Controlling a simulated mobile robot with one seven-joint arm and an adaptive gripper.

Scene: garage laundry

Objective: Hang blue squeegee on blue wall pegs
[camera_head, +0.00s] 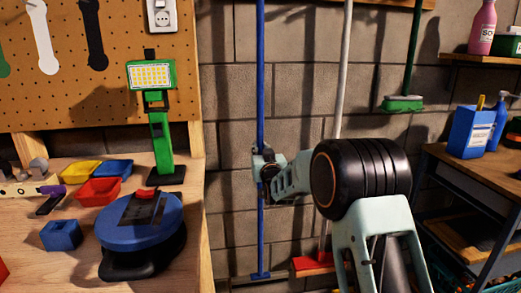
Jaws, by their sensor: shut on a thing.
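The blue squeegee (261,85) stands upright in front of the grey block wall, a long thin blue pole that runs out of the top of the picture. A small blue crosspiece (261,276) shows at its lower end, near the bottom of the picture. My gripper (265,167) is shut around the pole at about mid-height, coming in from the right. The blue wall pegs are not in view. I cannot tell whether the squeegee touches the wall.
Right of the squeegee, a white pole (342,75) stands with a red broom head (314,262). A green brush (403,103) hangs farther right. A wooden workbench (195,225) with tools is at left; a dark shelf unit (480,178) is at right.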

